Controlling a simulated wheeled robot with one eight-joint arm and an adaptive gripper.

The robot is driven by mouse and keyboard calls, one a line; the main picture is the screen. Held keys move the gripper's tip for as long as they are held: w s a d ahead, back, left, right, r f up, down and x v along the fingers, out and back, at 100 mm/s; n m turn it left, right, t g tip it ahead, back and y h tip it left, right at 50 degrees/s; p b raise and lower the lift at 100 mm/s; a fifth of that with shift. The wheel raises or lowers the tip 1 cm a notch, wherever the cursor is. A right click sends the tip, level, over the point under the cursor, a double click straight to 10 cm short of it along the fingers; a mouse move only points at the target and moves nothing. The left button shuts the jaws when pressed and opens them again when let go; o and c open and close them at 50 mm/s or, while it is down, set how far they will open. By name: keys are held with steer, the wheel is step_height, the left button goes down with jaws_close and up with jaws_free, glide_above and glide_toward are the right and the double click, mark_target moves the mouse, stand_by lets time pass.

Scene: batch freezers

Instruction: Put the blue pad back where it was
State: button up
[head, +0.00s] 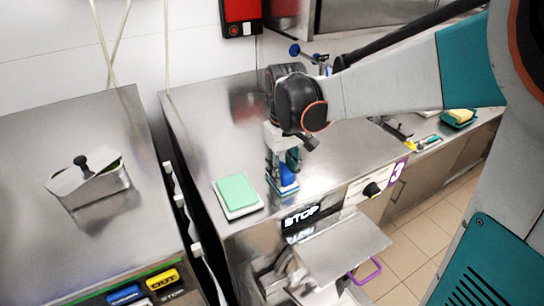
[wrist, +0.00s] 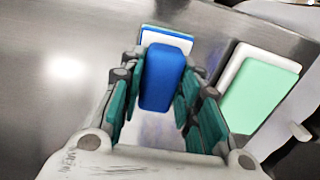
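The blue pad (wrist: 163,78) is a rounded block standing between the fingers of my gripper (wrist: 160,92). The fingers press close along both its sides, and I see no clear gap at their far ends. In the head view, my gripper (head: 284,172) points down at the front part of the steel top, with the blue pad (head: 289,175) between its fingers. Directly under it is a flat blue-and-white piece (head: 283,187), which also shows beyond the pad in the wrist view (wrist: 167,38). Whether the pad touches this piece is hidden.
A green pad (head: 238,190) on a white base lies just left of my gripper. A lidded steel container (head: 92,180) stands on the left machine. A yellow sponge (head: 461,115) and tools lie at the right. The steel top (head: 205,120) behind is largely clear.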

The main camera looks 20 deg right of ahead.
mark_target(283, 170)
steer(key=shift+o, duration=1.3)
step_height(283, 170, up, 12)
steer(key=s+f+m+t, duration=0.1)
steer(key=s+f+t, duration=0.2)
steer(key=s, duration=0.4)
steer(key=s+f+m+t, duration=0.1)
steer(key=s+f+t, duration=0.3)
steer(key=s, duration=0.4)
steer(key=shift+s+f+b, duration=0.15)
steer(key=shift+f+b, duration=0.2)
steer(key=shift+b, duration=0.1)
